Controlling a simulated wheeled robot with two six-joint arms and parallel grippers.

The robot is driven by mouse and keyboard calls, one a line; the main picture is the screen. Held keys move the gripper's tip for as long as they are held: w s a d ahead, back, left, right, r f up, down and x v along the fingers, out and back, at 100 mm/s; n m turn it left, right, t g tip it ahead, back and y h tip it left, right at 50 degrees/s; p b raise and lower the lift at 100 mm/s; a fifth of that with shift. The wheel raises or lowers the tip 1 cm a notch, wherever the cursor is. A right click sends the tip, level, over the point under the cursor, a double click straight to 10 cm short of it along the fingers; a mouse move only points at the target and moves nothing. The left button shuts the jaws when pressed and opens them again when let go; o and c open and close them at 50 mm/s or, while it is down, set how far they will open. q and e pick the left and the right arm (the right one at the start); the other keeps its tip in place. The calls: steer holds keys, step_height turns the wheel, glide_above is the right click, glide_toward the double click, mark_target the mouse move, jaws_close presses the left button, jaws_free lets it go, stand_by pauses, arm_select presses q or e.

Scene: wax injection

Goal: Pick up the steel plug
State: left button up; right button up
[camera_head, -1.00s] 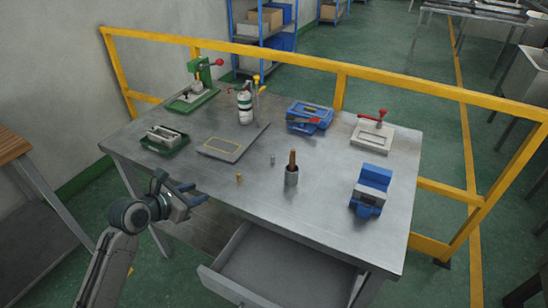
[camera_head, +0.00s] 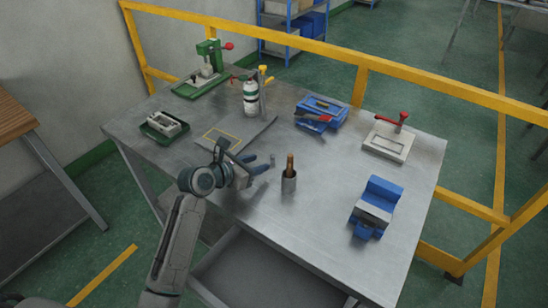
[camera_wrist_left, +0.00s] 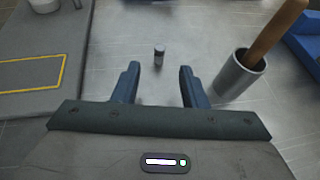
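The steel plug (camera_head: 272,158) is a small grey upright cylinder on the metal workbench, left of the steel cup. In the left wrist view the plug (camera_wrist_left: 159,56) stands centred just beyond the blue fingertips. My left gripper (camera_head: 264,166) is low over the bench, close to the plug on its near side. In the left wrist view the gripper (camera_wrist_left: 159,72) is open with nothing between its fingers. My right gripper is not in view.
A steel cup (camera_head: 289,184) with a wooden handle in it stands just right of the plug. A flat plate with a yellow outline (camera_wrist_left: 62,73) lies to the left. A blue vise (camera_head: 375,208) stands farther right. An open drawer (camera_head: 255,272) is below the front edge.

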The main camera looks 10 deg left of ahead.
mark_target(269, 159)
arm_select(q)
steer(key=shift+p+x, duration=0.45)
steer(key=shift+x, duration=2.75)
jaws_close()
